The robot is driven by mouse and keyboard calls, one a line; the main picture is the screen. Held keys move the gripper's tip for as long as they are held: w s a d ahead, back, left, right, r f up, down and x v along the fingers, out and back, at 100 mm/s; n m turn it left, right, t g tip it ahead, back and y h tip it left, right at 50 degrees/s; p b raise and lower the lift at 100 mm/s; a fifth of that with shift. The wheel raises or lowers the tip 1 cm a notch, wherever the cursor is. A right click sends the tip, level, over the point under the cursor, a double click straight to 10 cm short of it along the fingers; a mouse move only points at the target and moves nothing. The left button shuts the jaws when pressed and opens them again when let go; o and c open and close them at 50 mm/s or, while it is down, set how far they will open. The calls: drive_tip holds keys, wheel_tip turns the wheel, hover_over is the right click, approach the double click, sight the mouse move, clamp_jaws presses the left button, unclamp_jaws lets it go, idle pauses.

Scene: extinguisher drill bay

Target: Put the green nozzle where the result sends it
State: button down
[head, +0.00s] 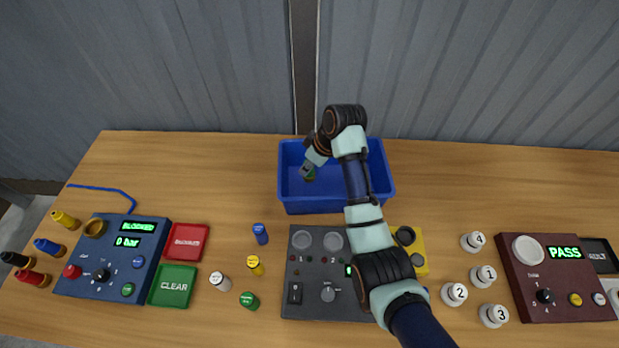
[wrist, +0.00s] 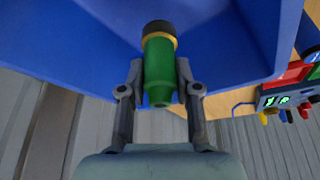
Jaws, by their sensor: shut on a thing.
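My gripper (wrist: 160,80) is shut on a green nozzle (wrist: 158,62) with a dark, yellow-edged end. In the head view my gripper (head: 308,171) is over the left part of the blue bin (head: 325,206), with a little green showing at its tip. I cannot tell whether the nozzle touches the bin. A blue test box (head: 112,256) at left reads "BLOCKED" and "0 bar". Beside it are a red tray (head: 187,243), apparently labelled BLOCKED, and a green CLEAR tray (head: 173,287). Another green piece (head: 249,301) stands on the table.
Blue (head: 260,233), yellow (head: 255,265) and white (head: 220,281) pieces stand left of a dark grey panel (head: 305,270). My arm partly hides that panel and a yellow box (head: 415,245). Numbered white knobs stand near a maroon box (head: 562,280) reading "PASS". The table's back left is mostly clear.

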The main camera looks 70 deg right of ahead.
sight(309, 176)
drive_tip(key=shift+f+b, duration=0.8)
drive_tip(key=shift+f, duration=2)
drive_tip(key=shift+f, duration=0.15)
drive_tip(key=c, duration=0.8)
unclamp_jaws()
drive_tip(key=p+v, duration=0.3)
drive_tip(key=v, duration=0.9)
drive_tip(key=shift+w+p, duration=0.1)
drive_tip(key=shift+p, duration=0.2)
